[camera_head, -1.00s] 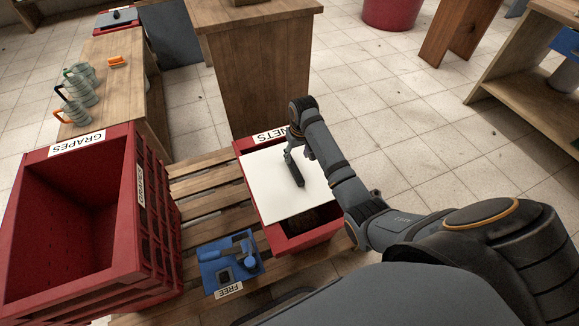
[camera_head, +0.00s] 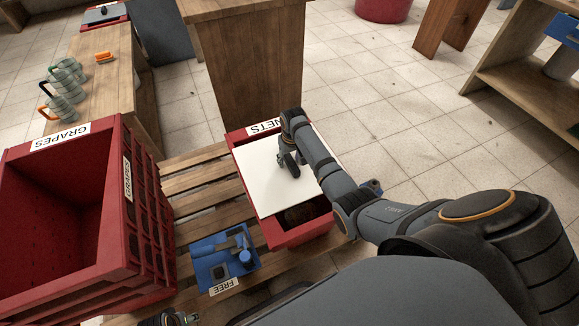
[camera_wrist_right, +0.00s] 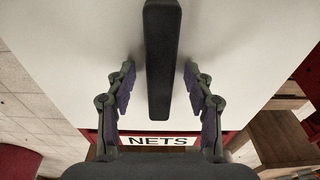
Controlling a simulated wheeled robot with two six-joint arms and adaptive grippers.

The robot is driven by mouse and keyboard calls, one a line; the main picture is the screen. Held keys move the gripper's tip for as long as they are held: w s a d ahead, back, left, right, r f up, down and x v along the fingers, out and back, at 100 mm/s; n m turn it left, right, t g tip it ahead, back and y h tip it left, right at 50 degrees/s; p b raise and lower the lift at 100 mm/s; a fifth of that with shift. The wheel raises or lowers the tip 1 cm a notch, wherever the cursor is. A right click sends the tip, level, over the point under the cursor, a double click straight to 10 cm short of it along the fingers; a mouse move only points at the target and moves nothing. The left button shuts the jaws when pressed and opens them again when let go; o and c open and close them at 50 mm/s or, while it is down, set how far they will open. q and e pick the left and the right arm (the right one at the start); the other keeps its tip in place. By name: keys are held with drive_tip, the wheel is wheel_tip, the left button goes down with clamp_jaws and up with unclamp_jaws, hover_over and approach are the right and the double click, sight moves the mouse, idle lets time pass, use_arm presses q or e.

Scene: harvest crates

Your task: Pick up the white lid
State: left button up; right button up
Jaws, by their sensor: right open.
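The white lid (camera_head: 262,182) lies on the red NETS crate (camera_head: 300,236), leaving the crate's near end uncovered. Its black bar handle (camera_wrist_right: 162,35) shows in the right wrist view, standing out against the white lid (camera_wrist_right: 75,45). My right gripper (camera_head: 290,163) is over the lid and hides most of the handle in the head view. In the right wrist view my right gripper (camera_wrist_right: 160,75) is open, with one finger on each side of the handle and a gap on both sides. A small part of my left gripper (camera_head: 172,318) shows at the bottom edge; its jaws are unclear.
A tall red GRAPES crate (camera_head: 140,215) stands at the left. A blue tray (camera_head: 205,247) with a tool and a FREE label lies between the crates on the slatted pallet (camera_head: 195,183). A wooden cabinet (camera_head: 250,75) stands behind the NETS crate. Watering cans (camera_head: 62,88) stand on a bench.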

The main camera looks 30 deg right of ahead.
sight(289, 157)
use_arm(q)
drive_tip(key=shift+r, duration=0.1)
use_arm(e)
drive_tip(key=shift+c, duration=0.3)
clamp_jaws()
drive_tip(key=shift+r, duration=0.15)
drive_tip(key=shift+r, duration=0.25)
wheel_tip(289, 157, up, 3)
drive_tip(key=shift+w+p, duration=0.1)
drive_tip(key=shift+p, duration=0.7)
use_arm(q)
drive_tip(key=s+a+f+p, duration=0.2)
drive_tip(key=s+f+p, duration=0.3)
drive_tip(key=s+f, duration=0.3)
drive_tip(key=s, duration=0.2)
drive_tip(key=shift+s+a+f, duration=0.25)
drive_tip(key=shift+s+a, duration=0.05)
drive_tip(key=shift+a, duration=0.1)
use_arm(e)
drive_tip(key=s+a+r, duration=0.7)
drive_tip(key=s+r, duration=0.2)
drive_tip(key=s, duration=0.3)
drive_tip(key=shift+r, duration=0.15)
